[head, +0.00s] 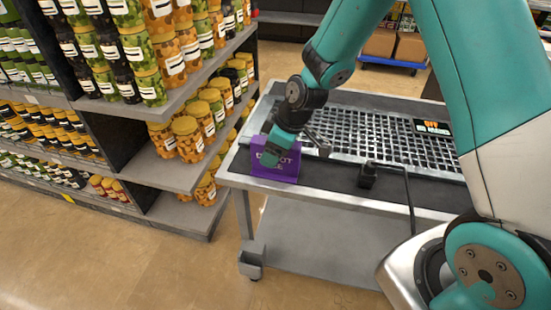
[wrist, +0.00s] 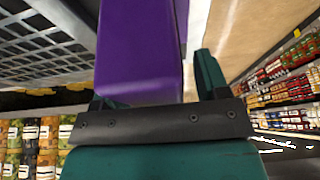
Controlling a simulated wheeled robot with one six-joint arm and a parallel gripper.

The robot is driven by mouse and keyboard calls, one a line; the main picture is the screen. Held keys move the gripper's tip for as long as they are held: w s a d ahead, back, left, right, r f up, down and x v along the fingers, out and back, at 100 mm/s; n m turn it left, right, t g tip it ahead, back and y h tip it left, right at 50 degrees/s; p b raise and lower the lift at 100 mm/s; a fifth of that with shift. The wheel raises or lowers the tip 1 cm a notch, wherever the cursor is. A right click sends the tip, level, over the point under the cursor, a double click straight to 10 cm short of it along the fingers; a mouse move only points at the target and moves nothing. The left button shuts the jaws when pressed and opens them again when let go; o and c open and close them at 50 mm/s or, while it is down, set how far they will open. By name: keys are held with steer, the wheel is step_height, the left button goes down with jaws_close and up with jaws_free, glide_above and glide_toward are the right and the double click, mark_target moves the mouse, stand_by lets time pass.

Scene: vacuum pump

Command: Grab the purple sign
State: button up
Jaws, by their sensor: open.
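The purple sign (head: 283,168) stands upright on the left front corner of the cart's dark top. Pale lettering on its face is partly covered by my gripper (head: 270,157), which reaches down onto it from above. In the wrist view, the purple sign (wrist: 140,55) fills the space between the two teal fingers of my gripper (wrist: 152,88). The right finger shows a narrow gap from the sign; contact on the left cannot be told. The jaws are open.
The grey metal cart (head: 320,200) carries a wire grid (head: 370,135) and a small black device (head: 367,176) with a cable, right of the sign. Shelves of jars (head: 190,140) stand close on the left. The floor in front is clear.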

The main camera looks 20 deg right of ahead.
steer(key=c, duration=1.1)
steer(key=shift+o, duration=0.2)
steer(key=shift+r, duration=0.1)
